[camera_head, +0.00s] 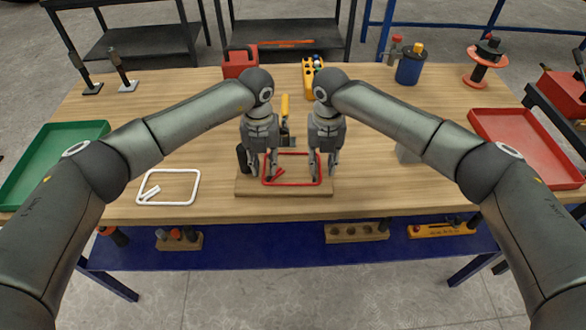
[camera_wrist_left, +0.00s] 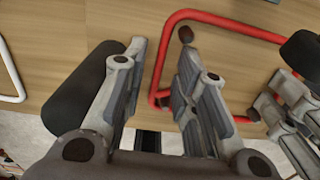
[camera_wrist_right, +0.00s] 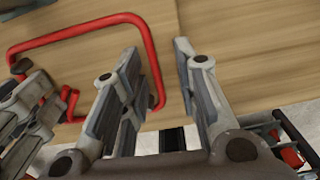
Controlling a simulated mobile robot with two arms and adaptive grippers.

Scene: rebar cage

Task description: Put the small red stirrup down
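The small red stirrup (camera_head: 300,184) is a rectangular bent bar with an inward hook. It lies over the wooden board (camera_head: 285,191) at the table's front middle; I cannot tell if it touches fully. My left gripper (camera_head: 262,174) is open, with the stirrup's left side between its parted fingers, as the left wrist view shows the red bar (camera_wrist_left: 225,21). My right gripper (camera_head: 322,175) is open around the right side, and the right wrist view shows the bar (camera_wrist_right: 75,33) between its fingers. The fingers hide parts of both sides.
A white stirrup (camera_head: 168,203) lies left of the board. A green tray (camera_head: 62,133) is at the far left and a red tray (camera_head: 515,125) at the far right. A yellow-handled tool (camera_head: 285,106) and a black cylinder (camera_head: 241,157) stand close to my left gripper.

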